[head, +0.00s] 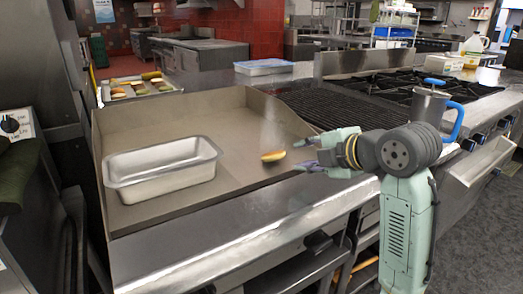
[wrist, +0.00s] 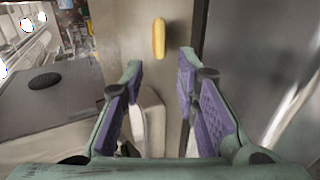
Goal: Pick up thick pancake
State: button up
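The thick pancake (head: 272,156), small with a yellow face and a darker brown edge, lies on the flat steel griddle (head: 245,135), near its front right. In the wrist view the pancake (wrist: 159,38) appears as a narrow yellow strip ahead of the fingertips, roughly centred between them. My gripper (head: 301,153) is just to the right of the pancake in the head view, its fingers pointing left toward it. My gripper (wrist: 161,63) is open, with its purple-padded fingers apart and nothing between them. The pancake looks clear of both fingers.
An empty metal loaf pan (head: 150,180) stands left on the griddle. A charcoal grill grate (head: 335,115) and burners lie to the right, with a metal pot (head: 428,104) there. A tray (head: 108,101) of food items stands at back left. Griddle around the pancake is clear.

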aim_at(280, 156)
jog(key=shift+w+a+f, duration=0.15)
jog(key=shift+w+f, duration=0.05)
jog(key=shift+w, duration=0.25)
jog(key=x, duration=0.4)
jog(key=shift+w+a+f+p, duration=0.15)
jog(key=shift+p, duration=0.2)
jog(key=shift+a+p+x, duration=0.25)
jog(key=shift+p+x, duration=0.5)
jog(key=shift+x, duration=2)
jog(key=shift+c, duration=0.2)
grip_shut()
